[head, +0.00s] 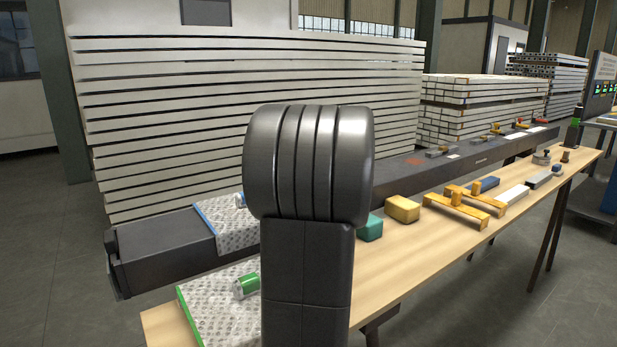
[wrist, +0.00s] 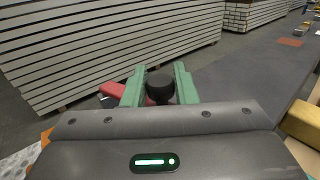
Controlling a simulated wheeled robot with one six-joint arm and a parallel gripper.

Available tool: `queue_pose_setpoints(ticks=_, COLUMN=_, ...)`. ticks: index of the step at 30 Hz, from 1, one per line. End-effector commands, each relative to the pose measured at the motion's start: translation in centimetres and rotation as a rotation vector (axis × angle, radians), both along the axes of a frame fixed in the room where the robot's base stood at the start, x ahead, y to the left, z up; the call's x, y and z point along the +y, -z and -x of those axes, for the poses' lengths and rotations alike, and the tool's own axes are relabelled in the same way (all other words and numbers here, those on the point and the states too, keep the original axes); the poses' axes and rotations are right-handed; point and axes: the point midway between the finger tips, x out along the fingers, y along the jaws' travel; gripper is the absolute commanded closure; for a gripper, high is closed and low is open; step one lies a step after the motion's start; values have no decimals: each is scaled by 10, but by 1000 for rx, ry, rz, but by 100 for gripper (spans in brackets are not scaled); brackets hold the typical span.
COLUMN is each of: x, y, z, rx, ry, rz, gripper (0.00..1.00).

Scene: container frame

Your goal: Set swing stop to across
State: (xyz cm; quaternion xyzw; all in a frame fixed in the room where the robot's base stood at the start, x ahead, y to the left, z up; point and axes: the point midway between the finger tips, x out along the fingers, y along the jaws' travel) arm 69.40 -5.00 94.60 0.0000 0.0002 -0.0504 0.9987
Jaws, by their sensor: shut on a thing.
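The swing stop shows in the wrist view as a red bar (wrist: 114,90) with a black round knob (wrist: 160,82). My gripper (wrist: 158,78) has green fingers, one on each side of the knob, and is shut on it. The red bar reaches left from the knob, past the left finger, beyond the edge of the dark beam (wrist: 245,70). Its lower part is hidden behind my gripper body. In the head view my arm covers the middle, and the swing stop and gripper are hidden behind it.
A wooden bench (head: 395,265) runs along the near side of the beam, with a yellow block (head: 402,209), a teal block (head: 370,228) and orange square tools (head: 465,205). Bubble-wrapped pads (head: 228,222) lie at the left. Stacked pale profiles (head: 250,60) stand behind the beam.

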Motion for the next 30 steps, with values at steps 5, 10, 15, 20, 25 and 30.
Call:
queue_pose_setpoints(ticks=5, x=0, y=-1, z=0, rx=-2, ry=8, rz=0, gripper=100)
queue_pose_setpoints(ticks=10, x=0, y=-2, z=0, rx=-2, ry=9, rz=0, gripper=100)
queue_pose_setpoints(ticks=15, x=0, y=-2, z=0, rx=-3, ry=9, rz=0, gripper=100)
queue_pose_setpoints(ticks=20, x=0, y=-2, z=0, rx=-3, ry=9, rz=0, gripper=54)
queue_pose_setpoints(ticks=25, x=0, y=-1, z=0, rx=-1, ry=9, rz=0, gripper=54)
queue_pose_setpoints(ticks=30, x=0, y=-1, z=3, rx=-1, ry=9, rz=0, gripper=54)
